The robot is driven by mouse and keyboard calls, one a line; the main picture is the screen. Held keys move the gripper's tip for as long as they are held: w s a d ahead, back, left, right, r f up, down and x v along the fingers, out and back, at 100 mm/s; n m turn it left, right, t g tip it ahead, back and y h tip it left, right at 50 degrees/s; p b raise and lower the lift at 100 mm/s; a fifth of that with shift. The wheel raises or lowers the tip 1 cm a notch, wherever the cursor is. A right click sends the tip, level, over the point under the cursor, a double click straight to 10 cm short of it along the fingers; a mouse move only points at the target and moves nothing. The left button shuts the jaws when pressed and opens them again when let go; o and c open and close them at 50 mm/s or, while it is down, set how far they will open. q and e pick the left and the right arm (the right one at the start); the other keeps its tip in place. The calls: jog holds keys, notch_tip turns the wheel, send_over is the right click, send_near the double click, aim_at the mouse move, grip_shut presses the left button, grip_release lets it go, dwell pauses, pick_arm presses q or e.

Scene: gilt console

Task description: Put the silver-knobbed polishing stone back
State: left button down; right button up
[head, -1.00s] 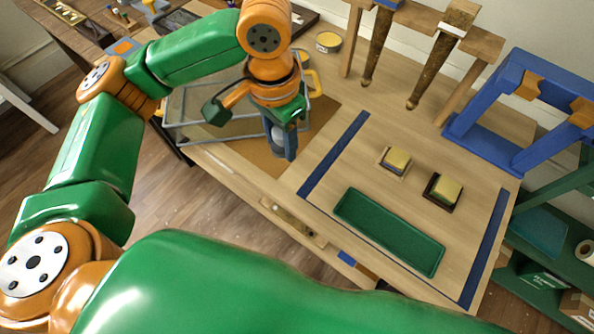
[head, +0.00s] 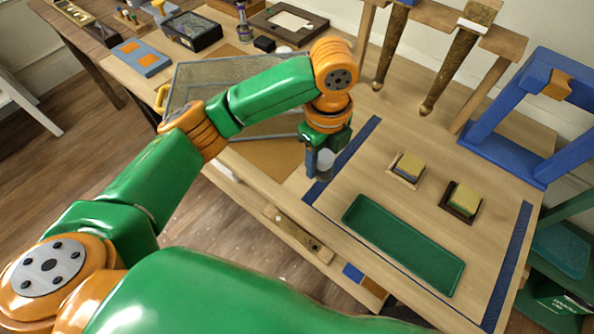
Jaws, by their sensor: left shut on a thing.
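My left gripper (head: 318,167) points down over the left blue strip (head: 352,150) on the wooden bench. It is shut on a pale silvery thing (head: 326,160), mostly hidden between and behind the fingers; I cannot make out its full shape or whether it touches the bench. A long green tray (head: 403,246) lies empty to its right and nearer me. My right gripper is not in view.
A wire-framed grey rack (head: 205,80) stands left of the gripper, partly behind my arm. Gilt legs (head: 451,70) on a wooden stand rise at the back. A blue frame (head: 505,150) stands at the right. Bench between strip and blocks is clear.

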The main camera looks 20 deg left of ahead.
pick_arm(q)
jog(key=a+f, duration=0.1)
jog(key=f, duration=0.1)
jog(key=w+a+f, duration=0.1)
jog(key=a+f, duration=0.3)
jog(key=shift+w+a, duration=0.15)
jog(key=shift+w, duration=0.15)
notch_tip(320, 180, down, 3)
jog(key=shift+r+p, duration=0.1)
jog(key=shift+p, duration=0.45)
jog(key=shift+w+f, duration=0.1)
jog(key=shift+f, duration=0.15)
jog(key=shift+f, duration=0.1)
jog(key=shift+c, duration=2)
grip_release()
notch_tip(320, 180, up, 12)
jog(key=shift+r+b, duration=0.2)
jog(key=shift+b, duration=0.15)
